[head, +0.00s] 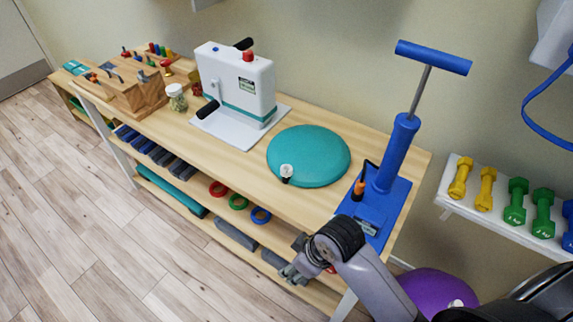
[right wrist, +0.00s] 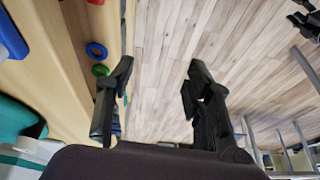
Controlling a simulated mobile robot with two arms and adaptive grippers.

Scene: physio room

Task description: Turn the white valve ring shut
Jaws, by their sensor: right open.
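A small white valve ring (head: 287,170) sits on a short black stem at the front edge of a teal air cushion (head: 316,150) on the wooden bench. My right gripper (head: 290,274) is in front of the bench's near edge, below and apart from the valve. In the right wrist view the two dark fingers (right wrist: 158,85) are spread wide with nothing between them, pointing over the floor. My left gripper is not in view.
A blue hand pump (head: 397,155) stands right of the cushion, close to my right arm. A white hand-crank machine (head: 235,82) and a small jar (head: 177,97) stand to the left. Dumbbells (head: 515,201) lie on a wall shelf. The bench top (head: 235,165) before the cushion is clear.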

